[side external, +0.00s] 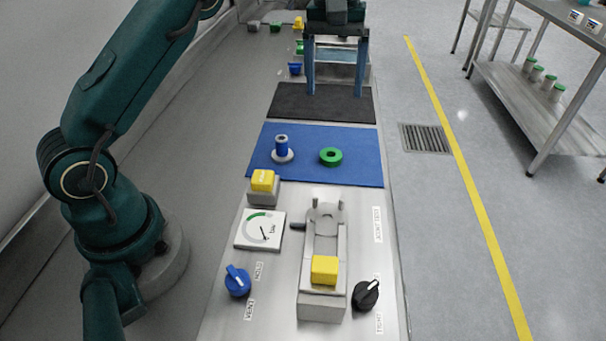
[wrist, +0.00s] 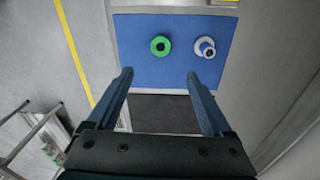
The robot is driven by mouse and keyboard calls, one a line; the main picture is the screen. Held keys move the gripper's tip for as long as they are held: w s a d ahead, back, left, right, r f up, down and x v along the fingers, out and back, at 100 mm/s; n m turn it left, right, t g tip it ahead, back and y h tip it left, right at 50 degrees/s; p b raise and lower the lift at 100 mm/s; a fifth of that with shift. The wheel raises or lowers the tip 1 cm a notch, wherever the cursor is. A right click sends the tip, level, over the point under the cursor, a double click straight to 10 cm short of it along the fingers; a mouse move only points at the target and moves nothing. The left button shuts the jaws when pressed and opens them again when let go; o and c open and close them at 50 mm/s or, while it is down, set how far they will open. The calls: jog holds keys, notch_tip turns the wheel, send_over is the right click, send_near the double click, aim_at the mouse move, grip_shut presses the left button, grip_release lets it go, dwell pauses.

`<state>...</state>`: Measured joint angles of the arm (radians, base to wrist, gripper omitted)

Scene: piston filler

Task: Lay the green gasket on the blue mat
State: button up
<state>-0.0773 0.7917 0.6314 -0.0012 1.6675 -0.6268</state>
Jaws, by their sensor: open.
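The green gasket (side external: 331,156) is a flat ring lying on the right part of the blue mat (side external: 355,143). In the wrist view the green gasket (wrist: 160,46) lies on the blue mat (wrist: 138,72), ahead of the fingers. My gripper (side external: 337,90) is above the dark mat behind the blue mat, fingers pointing down. In the wrist view my gripper (wrist: 160,78) has its two blue fingers wide apart with nothing between them. It is apart from the gasket.
A blue and grey flanged part (side external: 282,150) stands on the blue mat, left of the gasket. A yellow button (side external: 262,180), a dial gauge (side external: 260,230), a toggle clamp fixture (side external: 323,260) and blue (side external: 237,281) and black (side external: 365,294) knobs are nearer. A dark mat (side external: 290,102) lies behind.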

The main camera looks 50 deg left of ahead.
jog(key=s+d+r+m+t, duration=0.2)
jog(key=s+r+m+t, duration=0.3)
jog(key=s, duration=0.6)
jog(key=s+f+m, duration=0.3)
jog(key=s+f, duration=0.2)
jog(key=s, duration=0.6)
jog(key=shift+d, duration=0.45)
